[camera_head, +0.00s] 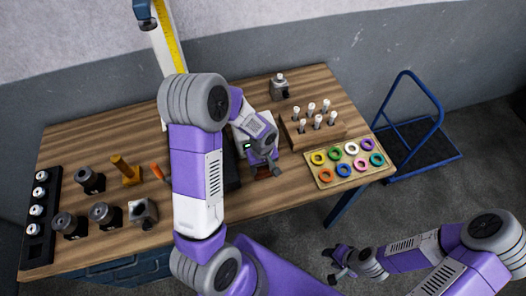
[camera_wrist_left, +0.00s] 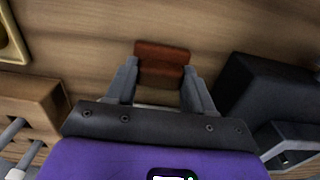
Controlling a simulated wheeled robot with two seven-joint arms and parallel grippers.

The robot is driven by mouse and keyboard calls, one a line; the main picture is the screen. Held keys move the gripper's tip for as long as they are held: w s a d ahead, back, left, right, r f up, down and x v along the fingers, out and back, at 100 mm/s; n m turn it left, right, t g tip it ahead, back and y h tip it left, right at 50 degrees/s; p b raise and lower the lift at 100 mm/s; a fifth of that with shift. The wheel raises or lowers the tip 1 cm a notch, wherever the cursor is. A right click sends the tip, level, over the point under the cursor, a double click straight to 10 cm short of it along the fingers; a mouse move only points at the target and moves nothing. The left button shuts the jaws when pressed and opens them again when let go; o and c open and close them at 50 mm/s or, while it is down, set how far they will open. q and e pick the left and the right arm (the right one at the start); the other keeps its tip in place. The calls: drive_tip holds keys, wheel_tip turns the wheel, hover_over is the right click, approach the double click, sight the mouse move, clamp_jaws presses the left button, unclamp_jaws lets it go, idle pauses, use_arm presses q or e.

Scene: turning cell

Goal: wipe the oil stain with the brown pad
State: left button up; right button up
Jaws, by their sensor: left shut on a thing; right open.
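The brown pad (camera_wrist_left: 162,57) is held between the two fingers of my left gripper (camera_wrist_left: 160,80) in the left wrist view. In the head view my left gripper (camera_head: 264,166) is over the front middle of the wooden table, shut on the pad (camera_head: 268,173), which shows as a small reddish-brown edge. I cannot tell whether the pad touches the tabletop. I cannot make out the oil stain in either view; my left arm hides part of the table. My right gripper (camera_head: 342,264) is open and empty, off the table at the lower right.
A wooden block with white-topped pegs (camera_head: 313,130) and a tray of coloured rings (camera_head: 345,163) stand right of my left gripper. A black object (camera_head: 232,172) is close on its left. Dark tool holders (camera_head: 103,214) fill the table's left. A blue trolley (camera_head: 420,150) stands beyond the right edge.

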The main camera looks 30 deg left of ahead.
use_arm(q)
wheel_tip(320, 180, up, 4)
drive_tip(key=shift+s+r+p, duration=0.1)
drive_tip(key=shift+p, duration=1.05)
drive_tip(key=shift+r+p, duration=1.25)
drive_tip(key=shift+r, duration=0.7)
drive_tip(key=shift+f, duration=0.1)
